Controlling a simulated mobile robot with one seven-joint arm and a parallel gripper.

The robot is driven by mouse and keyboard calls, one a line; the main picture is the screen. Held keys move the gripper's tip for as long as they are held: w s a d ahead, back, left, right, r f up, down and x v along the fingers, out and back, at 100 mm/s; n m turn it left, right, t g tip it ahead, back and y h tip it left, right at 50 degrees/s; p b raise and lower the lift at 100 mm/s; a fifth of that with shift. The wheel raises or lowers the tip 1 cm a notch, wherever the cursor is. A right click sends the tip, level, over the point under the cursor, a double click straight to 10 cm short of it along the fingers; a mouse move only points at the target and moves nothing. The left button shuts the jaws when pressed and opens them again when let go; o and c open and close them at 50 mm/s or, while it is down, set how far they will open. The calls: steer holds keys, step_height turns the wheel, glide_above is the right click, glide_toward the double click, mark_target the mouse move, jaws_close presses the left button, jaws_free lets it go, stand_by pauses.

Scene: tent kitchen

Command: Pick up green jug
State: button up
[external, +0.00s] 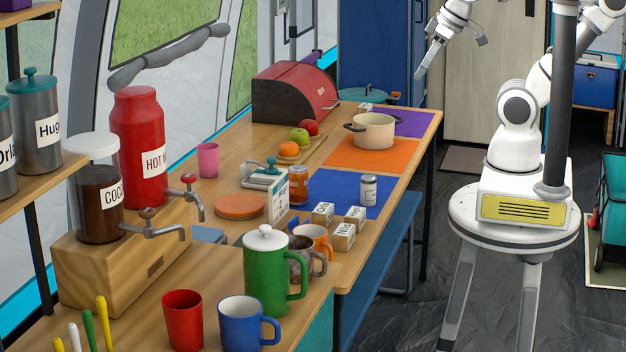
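The green jug (266,277) stands upright on the near wooden counter in the external view. It has a white lid with a knob, and its handle faces right. My gripper (449,58) is at the top of the view, up and to the right of the jug and well apart from it. Its fingers are spread and nothing shows between them.
A red cup (183,319) and a blue mug (246,322) stand in front of the jug. An orange mug (314,240) and a grey-brown mug (305,258) stand close behind it.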

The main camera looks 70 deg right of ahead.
steer(key=w+a+f+n+t+y+b, duration=0.2)
steer(key=w+a+f+n+b, duration=0.35)
steer(key=w+a+f, duration=0.2)
steer(key=n+t+y+b, duration=0.2)
steer(key=n+y+b, duration=0.7)
steer(key=n+b, duration=0.7)
glide_toward(303, 294)
steer(key=w+f+m+b, duration=0.1)
steer(key=m+b, duration=0.1)
steer(key=m, duration=0.1)
steer(key=shift+n, duration=0.25)
steer(key=b+x, duration=0.1)
steer(key=x, duration=0.6)
steer(key=shift+w+d+b, duration=0.15)
steer(key=shift+w+b, duration=0.05)
steer(key=shift+b, duration=0.15)
jaws_close()
steer(key=shift+s+f, duration=0.1)
